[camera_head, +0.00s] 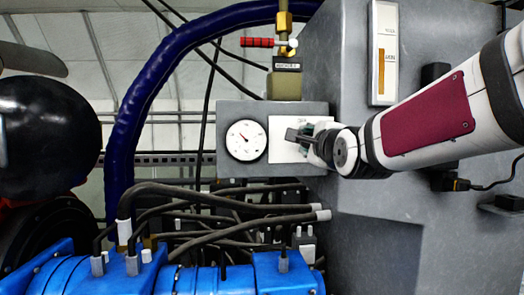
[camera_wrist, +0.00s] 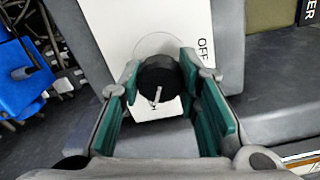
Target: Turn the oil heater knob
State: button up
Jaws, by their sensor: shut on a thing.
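The oil heater knob (camera_wrist: 157,78) is round and black with a white pointer mark. It sits on a white plate (camera_wrist: 112,28) with "OFF" printed to its right in the wrist view. The pointer mark is toward the lower side of the knob, away from the "OFF" lettering. My gripper (camera_wrist: 160,72) has its two green-padded fingers on either side of the knob, shut on it. In the head view my gripper (camera_head: 306,138) is at the white plate (camera_head: 285,150) on the grey box and hides the knob.
A round white gauge (camera_head: 246,140) is left of the plate. A red-handled valve (camera_head: 258,42) and a sight gauge (camera_head: 383,50) are above. Black hoses (camera_head: 220,205) and blue machinery (camera_head: 195,280) lie below. A thick blue hose (camera_head: 128,115) curves at left.

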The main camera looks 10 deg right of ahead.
jog(key=shift+f+m+b, duration=0.1)
jog(key=shift+m+b, duration=0.25)
jog(key=shift+m, duration=0.15)
jog(key=o, duration=1.2)
jog(key=shift+s, duration=0.1)
jog(key=s, duration=1.2)
